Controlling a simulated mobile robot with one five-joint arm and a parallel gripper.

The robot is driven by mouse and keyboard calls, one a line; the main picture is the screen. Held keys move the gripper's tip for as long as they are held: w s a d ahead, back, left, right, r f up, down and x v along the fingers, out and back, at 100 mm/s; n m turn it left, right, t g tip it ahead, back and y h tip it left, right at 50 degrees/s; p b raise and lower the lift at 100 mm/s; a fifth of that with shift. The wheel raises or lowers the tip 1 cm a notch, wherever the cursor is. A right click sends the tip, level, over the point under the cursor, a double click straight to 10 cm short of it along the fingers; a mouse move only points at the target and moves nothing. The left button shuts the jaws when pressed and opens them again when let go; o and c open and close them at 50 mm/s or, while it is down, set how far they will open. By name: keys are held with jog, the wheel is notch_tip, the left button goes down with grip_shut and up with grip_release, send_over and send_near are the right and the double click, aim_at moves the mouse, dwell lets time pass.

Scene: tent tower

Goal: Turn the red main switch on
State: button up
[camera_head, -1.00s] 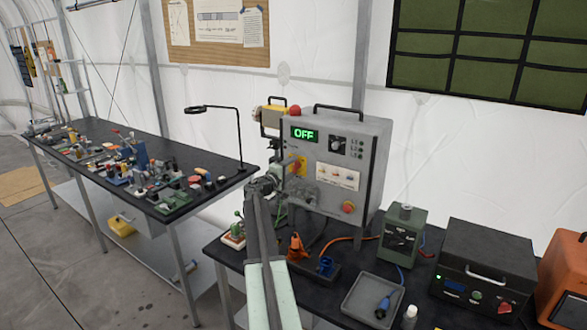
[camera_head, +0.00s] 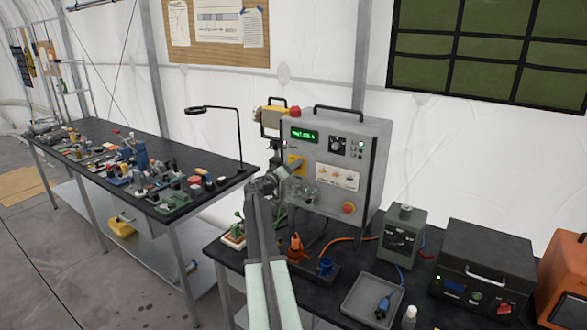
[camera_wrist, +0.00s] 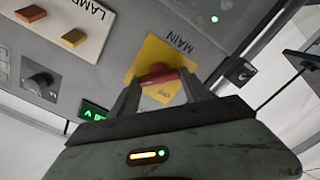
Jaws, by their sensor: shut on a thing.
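The red main switch (camera_wrist: 158,76) sits on a yellow plate marked MAIN (camera_wrist: 178,58) in the wrist view. My gripper (camera_wrist: 160,82) is shut on its red handle, one finger at each end; OFF lettering shows beside the handle. In the head view the yellow plate (camera_head: 296,162) is on the left of the grey control box (camera_head: 318,195), and my gripper (camera_head: 288,171) is in front of it, hiding most of the switch. The box's display (camera_head: 304,135) shows green text too small to read.
A red mushroom button (camera_head: 349,207) is low on the box. A black bench holds a grey tray (camera_head: 350,307), a green box (camera_head: 403,236) and a black case (camera_head: 480,267). A cluttered workbench (camera_head: 105,185) stands at the left.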

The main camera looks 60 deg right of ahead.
jog(key=shift+f, duration=0.1)
dwell(0.4)
jog(key=o, duration=1.4)
jog(key=shift+a, duration=0.1)
jog(key=a, duration=0.7)
jog(key=shift+a, duration=0.35)
